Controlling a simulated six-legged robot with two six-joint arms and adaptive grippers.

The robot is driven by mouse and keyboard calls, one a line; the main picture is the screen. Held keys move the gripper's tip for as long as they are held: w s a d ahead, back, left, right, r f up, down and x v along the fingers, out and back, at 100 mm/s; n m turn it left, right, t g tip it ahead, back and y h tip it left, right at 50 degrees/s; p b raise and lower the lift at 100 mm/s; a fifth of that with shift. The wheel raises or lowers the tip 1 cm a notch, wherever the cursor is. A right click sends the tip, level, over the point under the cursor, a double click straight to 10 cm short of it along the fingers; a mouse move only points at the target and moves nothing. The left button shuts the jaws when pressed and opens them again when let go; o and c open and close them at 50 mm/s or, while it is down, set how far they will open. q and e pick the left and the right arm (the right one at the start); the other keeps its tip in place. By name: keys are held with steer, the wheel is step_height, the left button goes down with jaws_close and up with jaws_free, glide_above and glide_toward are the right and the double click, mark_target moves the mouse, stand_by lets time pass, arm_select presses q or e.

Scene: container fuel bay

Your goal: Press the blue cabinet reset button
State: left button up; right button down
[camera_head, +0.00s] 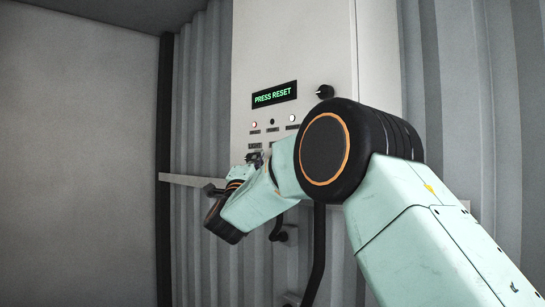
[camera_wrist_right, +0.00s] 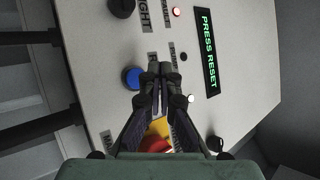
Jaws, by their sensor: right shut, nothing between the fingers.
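The blue button (camera_wrist_right: 131,77) sits on the pale cabinet panel (camera_wrist_right: 245,98) in the right wrist view. My right gripper (camera_wrist_right: 160,72) is shut and empty, its fingertips in front of the panel, just right of the button in that picture. I cannot tell whether the tips touch the panel. In the head view the right gripper (camera_head: 257,156) is at the lower part of the cabinet (camera_head: 293,45), mostly behind my own arm, and the blue button is hidden there. The display (camera_head: 274,95) reads PRESS RESET in green. My left gripper is not in view.
A red and yellow control (camera_wrist_right: 157,138) shows between my fingers in the wrist view. Black knobs (camera_wrist_right: 121,7) (camera_wrist_right: 215,143) and small lamps, red (camera_wrist_right: 176,12) and white (camera_wrist_right: 191,98), stand near. A rail (camera_head: 185,181) and dark pipe (camera_head: 318,250) run by the corrugated wall.

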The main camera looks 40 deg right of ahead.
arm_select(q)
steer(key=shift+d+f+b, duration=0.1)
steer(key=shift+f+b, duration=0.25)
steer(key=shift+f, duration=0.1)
arm_select(e)
steer(key=d, duration=0.2)
steer(key=shift+w+d+f, duration=0.15)
steer(key=shift+d+f, duration=0.1)
steer(key=shift+d, duration=0.05)
stand_by(1.1)
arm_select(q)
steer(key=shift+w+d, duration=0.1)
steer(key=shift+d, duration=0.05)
arm_select(e)
steer(key=shift+w+d, duration=0.1)
steer(key=shift+d, duration=0.15)
stand_by(0.3)
